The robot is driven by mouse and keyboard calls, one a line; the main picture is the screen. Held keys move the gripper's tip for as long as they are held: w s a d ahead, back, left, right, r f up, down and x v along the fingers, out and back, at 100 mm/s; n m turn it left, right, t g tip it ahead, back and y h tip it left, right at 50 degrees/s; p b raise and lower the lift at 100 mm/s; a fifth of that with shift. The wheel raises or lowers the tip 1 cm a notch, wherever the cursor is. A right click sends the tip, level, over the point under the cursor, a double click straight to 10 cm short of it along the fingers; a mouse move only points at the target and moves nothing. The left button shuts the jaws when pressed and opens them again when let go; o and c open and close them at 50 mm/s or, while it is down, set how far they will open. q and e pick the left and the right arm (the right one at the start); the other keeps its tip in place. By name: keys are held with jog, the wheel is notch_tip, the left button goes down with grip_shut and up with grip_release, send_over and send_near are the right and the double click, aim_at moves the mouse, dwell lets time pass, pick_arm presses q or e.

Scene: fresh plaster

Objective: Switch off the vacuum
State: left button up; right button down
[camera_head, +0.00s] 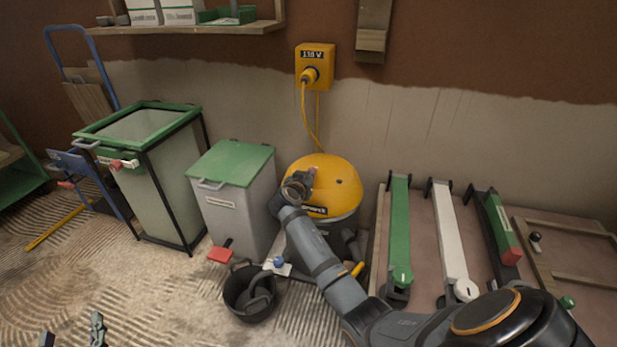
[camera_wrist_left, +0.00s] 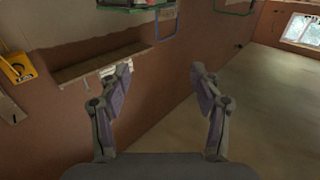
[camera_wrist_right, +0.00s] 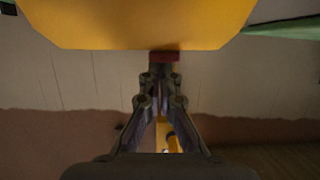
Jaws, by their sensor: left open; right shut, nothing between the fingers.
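The vacuum (camera_head: 340,182) has a rounded yellow top over a dark body and stands against the wall. In the right wrist view its yellow top (camera_wrist_right: 140,20) fills the upper edge. A small red switch (camera_wrist_right: 165,56) shows at the edge of that top; the head view shows some red beside my wrist (camera_head: 314,170). My right gripper (camera_wrist_right: 161,72) is shut and empty, its fingertips at the red switch; I cannot tell whether they touch. My left gripper (camera_head: 72,338) is open and empty at the bottom left, far from the vacuum.
A yellow wall box (camera_head: 315,65) with a display, seemingly 138 W, has the vacuum's yellow cable plugged in. A green-lidded bin (camera_head: 235,200) and a black bucket (camera_head: 240,305) stand left of the vacuum. Green, white and dark rail-like tools (camera_head: 445,225) lie to its right.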

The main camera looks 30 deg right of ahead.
jog(key=shift+f, duration=0.15)
pick_arm(q)
notch_tip(320, 180, up, 3)
jog(key=shift+w+f+t, duration=0.1)
jog(key=shift+t, duration=0.5)
pick_arm(e)
jog(key=shift+r, duration=0.25)
pick_arm(q)
jog(key=shift+r+p, duration=0.55)
jog(key=shift+p, duration=0.05)
pick_arm(e)
jog(key=shift+r, duration=0.7)
